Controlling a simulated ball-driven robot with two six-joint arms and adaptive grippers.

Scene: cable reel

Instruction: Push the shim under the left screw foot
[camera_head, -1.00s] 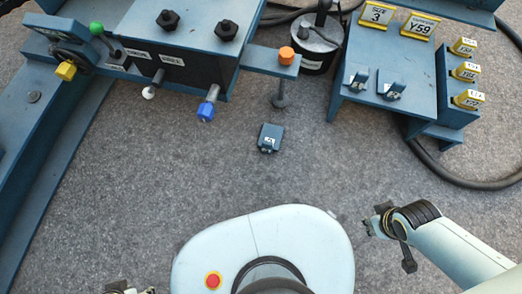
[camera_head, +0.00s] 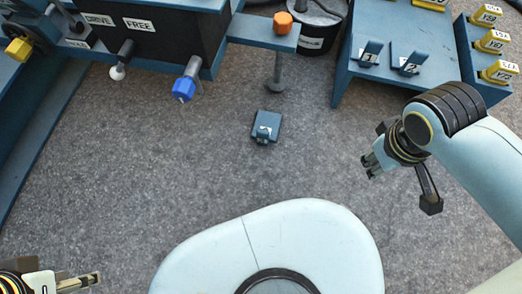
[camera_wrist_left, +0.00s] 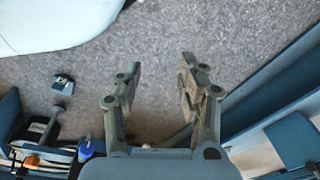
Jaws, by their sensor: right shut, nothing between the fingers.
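A small dark blue shim (camera_head: 266,127) with a raised tab and a white label lies on the grey floor. It also shows in the left wrist view (camera_wrist_left: 63,84). Just beyond it, a screw foot (camera_head: 276,84) hangs below a blue arm with an orange knob (camera_head: 283,22); the shim is apart from it. It also shows in the left wrist view (camera_wrist_left: 56,112). My left gripper (camera_head: 92,280) is at the lower left, away from the shim; its fingers stand apart and empty in the left wrist view (camera_wrist_left: 158,70). My right gripper (camera_head: 371,166) is shut and empty, right of the shim.
A blue stand (camera_head: 349,92) holds small parts labelled 1 and 2, with yellow tags (camera_head: 490,42) beside it. A blue-knobbed screw (camera_head: 184,87) and a white-tipped rod (camera_head: 118,71) stick out from the machine at left. The floor around the shim is clear.

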